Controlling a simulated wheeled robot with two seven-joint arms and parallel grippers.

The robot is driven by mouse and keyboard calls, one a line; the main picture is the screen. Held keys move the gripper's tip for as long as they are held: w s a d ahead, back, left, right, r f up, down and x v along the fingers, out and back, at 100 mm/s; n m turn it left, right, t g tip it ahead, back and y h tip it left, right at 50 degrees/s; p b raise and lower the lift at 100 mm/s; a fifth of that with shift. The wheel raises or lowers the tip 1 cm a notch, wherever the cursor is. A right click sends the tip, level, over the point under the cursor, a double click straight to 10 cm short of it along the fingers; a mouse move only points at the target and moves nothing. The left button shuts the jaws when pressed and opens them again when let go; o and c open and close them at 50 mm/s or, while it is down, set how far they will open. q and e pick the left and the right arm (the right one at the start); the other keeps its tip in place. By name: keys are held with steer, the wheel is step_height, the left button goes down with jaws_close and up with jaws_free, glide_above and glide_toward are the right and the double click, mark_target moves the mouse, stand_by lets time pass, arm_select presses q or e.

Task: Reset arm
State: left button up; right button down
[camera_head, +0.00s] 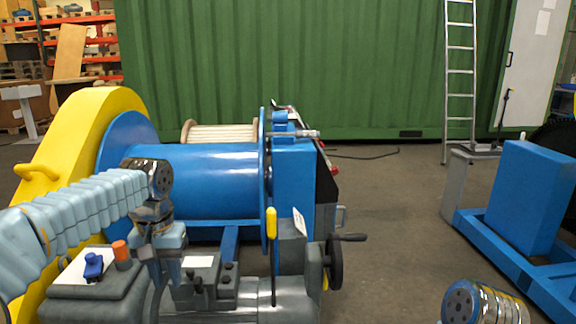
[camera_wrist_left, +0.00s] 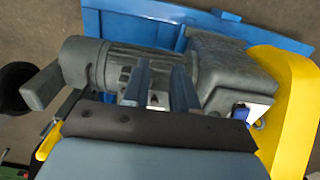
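My left arm comes in from the left in the head view. Its left gripper (camera_head: 168,272) points down above the grey motor housing, between a box with a blue switch (camera_head: 95,266) and a grey lever panel (camera_head: 205,280). In the left wrist view my left gripper (camera_wrist_left: 161,64) has its two fingers apart with nothing between them. The grey motor (camera_wrist_left: 122,68) lies beyond them; I cannot tell whether they touch it. A metallic part of my right arm (camera_head: 484,303) shows at the bottom right of the head view; its gripper is out of view.
The blue winch drum (camera_head: 210,180) and yellow guard (camera_head: 105,110) stand close by the left arm. An orange button (camera_head: 121,251) and a handwheel (camera_head: 335,262) are near. A blue frame (camera_head: 530,195) stands at right. The floor (camera_head: 390,220) between is clear.

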arm_select(q)
steer(key=d+f+m+h, duration=0.1)
steer(key=d+f, duration=0.3)
steer(key=f, duration=0.9)
steer(key=d+f+h, duration=0.1)
steer(key=d+f, duration=0.3)
steer(key=f, duration=0.9)
steer(key=s+d+f+n+h, duration=0.1)
steer(key=s+d+f, duration=0.1)
steer(key=s+f, duration=0.7)
steer(key=s+d+f+h, duration=0.1)
steer(key=s+d+f, duration=0.2)
steer(key=s+f, duration=0.6)
steer(key=shift+s+d+f+n+t, duration=0.2)
steer(key=shift+s+f+n+t, duration=0.15)
steer(key=shift+f, duration=0.2)
